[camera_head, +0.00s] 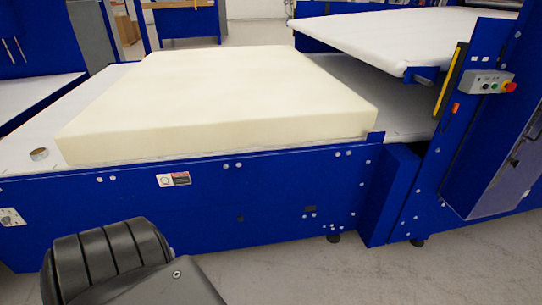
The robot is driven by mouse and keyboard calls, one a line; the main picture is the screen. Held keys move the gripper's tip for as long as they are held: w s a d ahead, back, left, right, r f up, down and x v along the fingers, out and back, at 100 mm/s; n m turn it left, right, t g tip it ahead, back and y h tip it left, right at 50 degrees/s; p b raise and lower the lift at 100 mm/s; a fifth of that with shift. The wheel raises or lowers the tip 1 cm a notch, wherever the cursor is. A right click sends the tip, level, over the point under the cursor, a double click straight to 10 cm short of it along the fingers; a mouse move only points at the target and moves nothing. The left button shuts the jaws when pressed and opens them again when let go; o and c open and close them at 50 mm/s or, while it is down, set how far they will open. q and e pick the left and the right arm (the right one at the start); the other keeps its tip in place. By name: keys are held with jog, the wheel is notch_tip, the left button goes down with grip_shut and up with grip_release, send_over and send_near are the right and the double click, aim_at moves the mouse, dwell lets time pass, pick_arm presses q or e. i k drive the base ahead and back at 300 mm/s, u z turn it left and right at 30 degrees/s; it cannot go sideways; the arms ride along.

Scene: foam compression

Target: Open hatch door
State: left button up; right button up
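A grey metal panel (506,172) on the blue machine at the far right has a dark handle (516,152) and looks like the hatch door. It appears closed, and the picture's right edge cuts part of its surroundings off. Neither of my grippers shows in the view. A dark ribbed part at the bottom left seems to be mine, well apart from the panel.
A cream foam block (215,95) lies on the white bed (25,150) of the blue machine. A white upper plate (395,35) slopes above the bed. A control box (487,83) with buttons sits above the panel. Grey floor (400,280) is clear in front.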

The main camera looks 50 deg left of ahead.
aim_at(227, 224)
jog(key=u, duration=0.1)
jog(key=i, duration=0.85)
jog(key=u, duration=0.75)
jog(key=i, duration=0.5)
jog(key=u, duration=0.45)
